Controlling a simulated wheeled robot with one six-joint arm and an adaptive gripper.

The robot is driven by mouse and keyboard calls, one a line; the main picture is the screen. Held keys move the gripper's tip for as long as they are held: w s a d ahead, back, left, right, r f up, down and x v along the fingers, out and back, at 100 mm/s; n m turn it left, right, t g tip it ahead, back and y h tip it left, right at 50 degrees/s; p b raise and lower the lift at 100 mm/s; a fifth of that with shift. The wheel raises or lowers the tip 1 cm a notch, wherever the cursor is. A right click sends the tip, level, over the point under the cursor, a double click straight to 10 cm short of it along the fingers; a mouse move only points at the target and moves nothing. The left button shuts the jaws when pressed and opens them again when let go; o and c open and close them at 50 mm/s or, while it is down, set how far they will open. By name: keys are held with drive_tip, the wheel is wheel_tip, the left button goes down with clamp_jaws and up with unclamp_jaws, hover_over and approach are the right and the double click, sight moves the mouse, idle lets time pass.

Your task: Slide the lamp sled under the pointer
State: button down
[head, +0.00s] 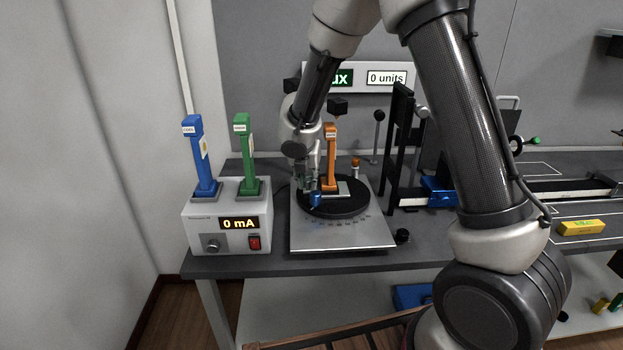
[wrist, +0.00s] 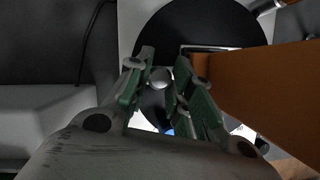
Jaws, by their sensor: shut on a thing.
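An orange lamp post (head: 330,158) stands upright on a black round turntable (head: 350,208) on a light plate; its orange side (wrist: 262,92) fills the right of the wrist view. I cannot tell for sure which part is the lamp sled. My gripper (head: 306,184) points down over the turntable's left side, left of the orange post. In the wrist view its green-padded fingers are closed around a small round grey knob (wrist: 160,77). A small blue piece (head: 316,200) at the turntable's front edge, above printed scale marks, may be the pointer.
A power box (head: 225,205) reading 0 mA stands left, carrying a blue post (head: 199,155) and a green post (head: 243,150). A display behind reads 0 units (head: 387,78). A black upright frame (head: 398,150) and a blue block (head: 440,192) on a rail stand right.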

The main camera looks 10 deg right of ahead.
drive_tip(key=c, duration=1.5)
unclamp_jaws()
drive_tip(key=shift+c, duration=0.2)
drive_tip(key=shift+r, duration=0.15)
drive_tip(key=v, duration=1.2)
drive_tip(key=shift+w, duration=0.1)
